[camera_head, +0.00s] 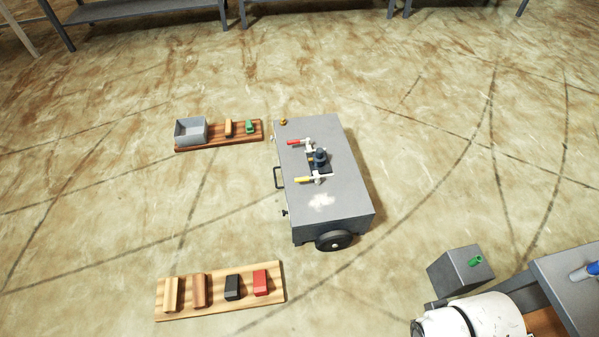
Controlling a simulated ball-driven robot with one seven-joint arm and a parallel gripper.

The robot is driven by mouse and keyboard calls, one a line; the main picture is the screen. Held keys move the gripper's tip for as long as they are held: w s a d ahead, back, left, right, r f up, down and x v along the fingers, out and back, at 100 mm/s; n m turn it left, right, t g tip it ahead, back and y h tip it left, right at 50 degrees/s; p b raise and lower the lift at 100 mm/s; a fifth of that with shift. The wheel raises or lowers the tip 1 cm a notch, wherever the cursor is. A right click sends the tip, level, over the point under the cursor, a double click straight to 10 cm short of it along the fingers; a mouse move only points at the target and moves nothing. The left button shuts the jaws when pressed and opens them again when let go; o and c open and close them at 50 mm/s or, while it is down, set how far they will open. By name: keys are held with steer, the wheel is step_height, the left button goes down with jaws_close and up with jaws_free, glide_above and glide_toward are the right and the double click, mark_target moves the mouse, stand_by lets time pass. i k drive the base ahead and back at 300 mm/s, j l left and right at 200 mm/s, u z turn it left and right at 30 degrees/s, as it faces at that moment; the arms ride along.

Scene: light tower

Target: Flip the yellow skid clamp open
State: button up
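The yellow clamp (308,179) sits on top of a grey wheeled cart (300,205), near the middle of the view. Its yellow handle points left and looks low over the cart top; its pale metal body is at the right end of the handle. I cannot tell from this distance whether it presses on the dark part beside it. A matching clamp with a red handle (293,142) sits farther back on the cart. A dark, blue-topped part (320,157) stands between the two clamps. My gripper is not in view.
A wooden board (218,143) with a grey bin (191,130) lies left of the cart. Another board (219,306) holds several blocks at lower left. A grey box with a green peg (475,261) stands at lower right.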

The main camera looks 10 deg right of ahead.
mark_target(317, 177)
steer(key=i+u, duration=0.15)
steer(key=i, duration=0.45)
steer(key=i+l+u, duration=0.2)
steer(key=i, duration=0.45)
steer(key=i+u, duration=0.15)
steer(key=i, duration=0.45)
